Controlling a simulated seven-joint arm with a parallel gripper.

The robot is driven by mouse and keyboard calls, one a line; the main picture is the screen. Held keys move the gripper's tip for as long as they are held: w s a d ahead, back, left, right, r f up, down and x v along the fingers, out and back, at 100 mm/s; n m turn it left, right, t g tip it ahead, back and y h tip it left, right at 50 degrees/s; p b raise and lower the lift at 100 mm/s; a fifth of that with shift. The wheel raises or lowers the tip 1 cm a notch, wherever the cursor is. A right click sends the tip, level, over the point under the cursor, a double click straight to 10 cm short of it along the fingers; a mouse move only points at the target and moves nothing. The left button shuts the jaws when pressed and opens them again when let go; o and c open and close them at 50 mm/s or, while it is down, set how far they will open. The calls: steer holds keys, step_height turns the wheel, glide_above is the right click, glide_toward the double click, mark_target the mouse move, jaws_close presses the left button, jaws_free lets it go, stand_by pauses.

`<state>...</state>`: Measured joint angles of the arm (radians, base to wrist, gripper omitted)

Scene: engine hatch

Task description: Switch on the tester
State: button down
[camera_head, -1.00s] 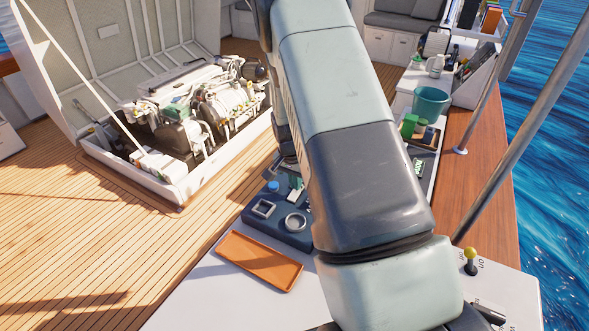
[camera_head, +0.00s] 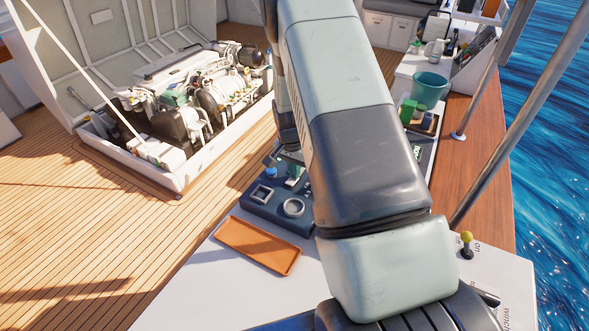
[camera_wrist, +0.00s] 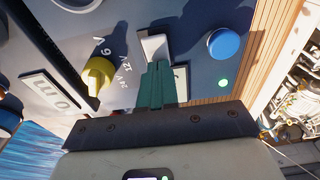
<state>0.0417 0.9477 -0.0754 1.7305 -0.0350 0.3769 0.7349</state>
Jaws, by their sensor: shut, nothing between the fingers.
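The tester seems to be the dark blue panel (camera_head: 272,213) on the bench, partly hidden behind my arm in the head view. The wrist view shows a dark panel face (camera_wrist: 120,20) close up. On it are a yellow rotary knob (camera_wrist: 99,75) with voltage marks around it, a white switch-like piece (camera_wrist: 153,46), a round blue button (camera_wrist: 224,44) and a small bright green lamp (camera_wrist: 223,83). My gripper (camera_wrist: 160,68) is shut and empty, its teal fingertips right at the white piece. Whether they touch it, I cannot tell.
An orange tray (camera_head: 258,246) lies on the white bench in front of the panel. A teal bucket (camera_head: 429,89) and small green items (camera_head: 409,111) stand further back. A yellow-topped lever (camera_head: 467,240) stands at the right. The open engine hatch (camera_head: 190,105) is at the left.

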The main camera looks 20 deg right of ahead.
mark_target(291, 182)
steer(key=shift+s+a+r, duration=0.1)
steer(key=shift+s+a, duration=0.5)
steer(key=shift+s, duration=0.1)
step_height(291, 182, up, 14)
steer(key=s+a, duration=0.1)
steer(key=shift+s+a, duration=0.25)
steer(key=shift+a, duration=0.05)
steer(key=shift+d, duration=0.1)
steer(key=shift+w+d, duration=0.4)
steer(key=shift+w, duration=0.1)
steer(key=f, duration=0.4)
steer(key=w+d+f, duration=0.1)
steer(key=f, duration=0.9)
steer(key=shift+w+d, duration=0.25)
steer(key=shift+d, duration=0.05)
